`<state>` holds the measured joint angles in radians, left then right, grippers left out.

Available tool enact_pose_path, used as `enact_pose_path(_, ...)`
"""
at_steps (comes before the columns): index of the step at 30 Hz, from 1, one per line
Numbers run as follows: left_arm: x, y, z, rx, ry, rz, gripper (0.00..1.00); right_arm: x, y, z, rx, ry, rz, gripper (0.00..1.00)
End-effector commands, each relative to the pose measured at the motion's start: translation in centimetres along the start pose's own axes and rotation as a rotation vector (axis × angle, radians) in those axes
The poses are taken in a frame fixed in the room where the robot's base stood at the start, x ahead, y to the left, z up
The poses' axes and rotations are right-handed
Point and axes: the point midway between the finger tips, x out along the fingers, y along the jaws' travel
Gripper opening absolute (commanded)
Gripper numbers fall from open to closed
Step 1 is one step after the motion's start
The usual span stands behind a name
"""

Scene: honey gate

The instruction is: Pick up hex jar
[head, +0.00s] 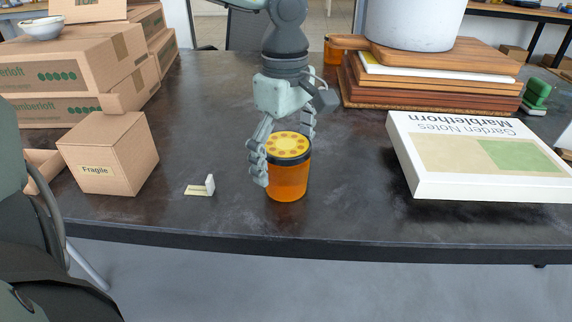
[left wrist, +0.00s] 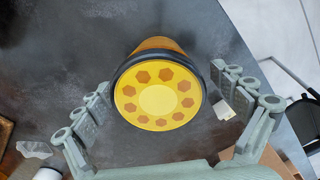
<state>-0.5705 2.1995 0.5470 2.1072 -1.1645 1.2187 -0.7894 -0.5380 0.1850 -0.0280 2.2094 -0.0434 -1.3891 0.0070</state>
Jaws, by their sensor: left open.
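The hex jar (head: 288,183) stands upright near the table's front edge. It is amber with a black-rimmed yellow lid marked with orange hexagons. The lid fills the middle of the left wrist view (left wrist: 158,96). My left gripper (head: 283,148) comes down from above and is open, with one finger on each side of the jar's upper part. In the left wrist view gaps show between the lid and both fingers. The far finger is partly hidden behind the lid in the head view. My right gripper is not in view.
A small white and yellow item (head: 203,187) lies left of the jar. A "Fragile" box (head: 108,155) stands further left. A white book (head: 480,155) lies at the right. Stacked boards (head: 430,92) hold a white pot (head: 412,25), with another amber jar (head: 333,52) beside them.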

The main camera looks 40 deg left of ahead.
Motion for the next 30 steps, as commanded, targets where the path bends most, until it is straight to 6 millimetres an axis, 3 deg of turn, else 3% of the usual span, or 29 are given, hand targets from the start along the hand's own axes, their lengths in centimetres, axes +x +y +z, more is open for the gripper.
enact_pose_path(4,1.30,0.01,-0.01,-0.002,0.000,0.000,0.96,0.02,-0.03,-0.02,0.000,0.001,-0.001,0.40)
enact_pose_path(11,1.39,0.04,0.00,-0.002,-0.001,0.001,0.96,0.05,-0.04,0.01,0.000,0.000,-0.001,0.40)
enact_pose_path(30,1.35,0.02,0.00,-0.001,0.000,0.001,0.17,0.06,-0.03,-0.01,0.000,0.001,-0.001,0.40)
